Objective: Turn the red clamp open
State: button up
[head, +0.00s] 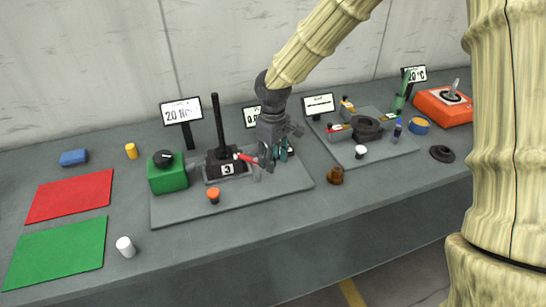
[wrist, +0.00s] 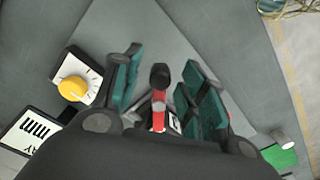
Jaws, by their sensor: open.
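The red clamp (head: 247,158) is a small red lever on the dark fixture marked 3 (head: 228,168), on the left grey base plate. My gripper (head: 278,152) is close beside the lever's right end in the head view and partly hides that area. In the wrist view, the red clamp (wrist: 158,112) lies between my two teal-padded fingers (wrist: 162,88), with a dark rounded end above it. The fingers stand apart with gaps on both sides. I cannot tell whether either finger touches the lever.
A tall black post (head: 219,122) rises from the fixture. A green box with a black knob (head: 167,172) stands left. An orange knob (head: 213,195) is in front, and a brown object (head: 336,176) is to the right. Display signs (head: 181,111) stand behind. The front table strip is mostly clear.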

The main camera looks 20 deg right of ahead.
grip_shut()
jog(key=shift+s+a+m, duration=0.1)
jog(key=shift+m, duration=0.3)
jog(key=a+m+p, duration=0.6)
jog(key=a+m, duration=0.1)
jog(key=m, duration=1)
jog(key=shift+a+p, duration=0.3)
dwell(0.5)
